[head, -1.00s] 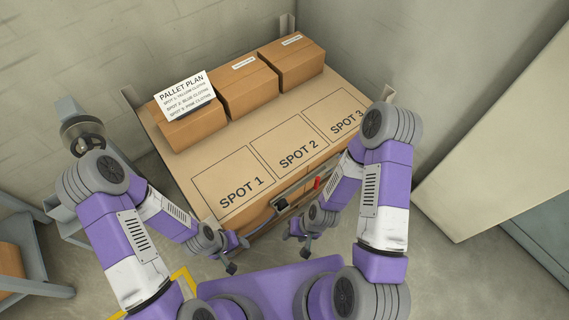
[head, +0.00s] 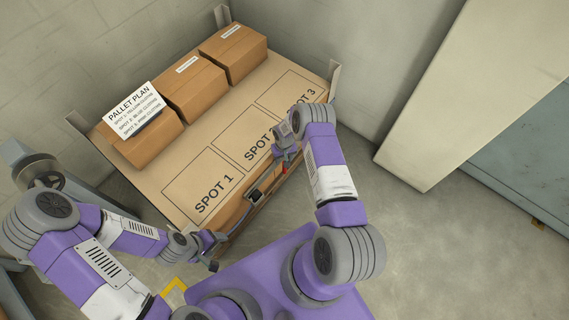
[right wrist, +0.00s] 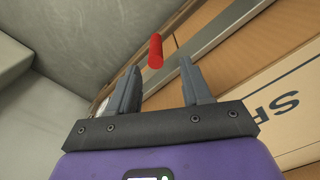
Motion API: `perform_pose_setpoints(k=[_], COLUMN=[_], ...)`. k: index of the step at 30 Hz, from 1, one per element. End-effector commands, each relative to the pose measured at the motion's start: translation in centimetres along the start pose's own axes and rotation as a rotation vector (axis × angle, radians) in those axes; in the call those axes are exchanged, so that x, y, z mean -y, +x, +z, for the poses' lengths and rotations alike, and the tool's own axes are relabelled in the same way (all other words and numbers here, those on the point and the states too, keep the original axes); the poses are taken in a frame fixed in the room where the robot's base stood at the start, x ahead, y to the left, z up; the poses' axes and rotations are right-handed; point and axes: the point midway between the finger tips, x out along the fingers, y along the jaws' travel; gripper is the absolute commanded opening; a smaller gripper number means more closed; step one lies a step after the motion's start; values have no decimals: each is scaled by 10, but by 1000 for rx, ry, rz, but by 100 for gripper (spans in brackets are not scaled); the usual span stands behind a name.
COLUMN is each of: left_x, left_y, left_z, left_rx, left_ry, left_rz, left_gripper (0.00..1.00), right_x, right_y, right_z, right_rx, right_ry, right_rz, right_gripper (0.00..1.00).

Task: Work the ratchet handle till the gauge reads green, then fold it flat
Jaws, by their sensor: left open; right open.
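The red handle (head: 284,169) shows small at the front edge of the cardboard-topped load, just below my right gripper (head: 288,154). In the right wrist view the red handle (right wrist: 155,50) lies just beyond and between the two open fingertips (right wrist: 160,72); no contact shows. A dark ratchet body (head: 255,195) sits on the front edge, left of the handle. A grey metal strip (right wrist: 215,45) runs past the handle. A pale round rim, perhaps the gauge, is mostly hidden behind a finger; no reading is visible. My left gripper (head: 217,251) is open and empty near the front left corner.
The load's top (head: 185,160) has marked spots, bare where visible; my right arm covers part of them. Several brown boxes (head: 232,52) stand along its back, with a pallet plan sign (head: 134,110). A pale panel (head: 425,90) stands at right. Floor right of the load is clear.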

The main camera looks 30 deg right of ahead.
Motion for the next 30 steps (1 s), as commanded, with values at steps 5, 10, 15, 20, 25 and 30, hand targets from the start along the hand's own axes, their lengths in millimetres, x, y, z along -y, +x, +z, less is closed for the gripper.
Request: perform_pose_setpoints(k=[5,10,15,20,25,30], left_x=[2,6,10,12,12,11], left_y=[4,16,26,31,30,30], left_z=[0,-1,-1,-1,-1,-1], left_rx=[0,0,0,0,0,0], left_ry=[0,0,0,0,0,0], left_rz=[0,0,0,0,0,0], left_gripper=[65,65,65,65,65,65], right_x=[-7,-7,-8,-7,-7,-7], right_y=[11,40,64,75,76,75], right_z=[-5,-4,-5,-5,-5,-5], right_rx=[0,1,0,-1,-2,-2], right_ry=[3,2,3,1,2,2], right_rz=[18,17,17,17,17,17], right_gripper=[48,48,48,48,48,42])
